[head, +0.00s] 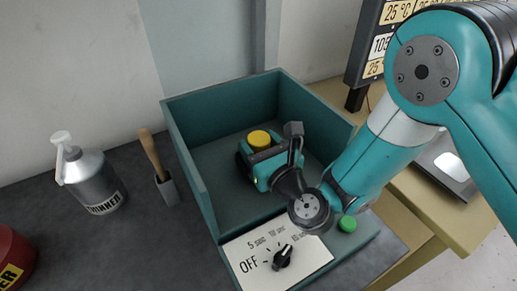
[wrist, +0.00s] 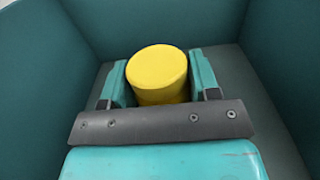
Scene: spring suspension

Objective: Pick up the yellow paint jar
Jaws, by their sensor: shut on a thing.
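The yellow paint jar (head: 259,140) is inside the open teal box (head: 183,137), near its middle. Its round yellow top also shows in the wrist view (wrist: 158,68), between the two teal fingers. My gripper (head: 256,152) is inside the box and shut on the jar, with a finger on each side of it (wrist: 160,80). The jar's lower part is hidden by my gripper, so I cannot tell whether it touches the box floor.
The box walls stand close around my gripper. A panel with a black dial (head: 283,257) and a green button (head: 347,223) is at the box's front. To the left are a thinner can (head: 93,180), a wooden-handled tool (head: 153,155) and a red container (head: 12,258).

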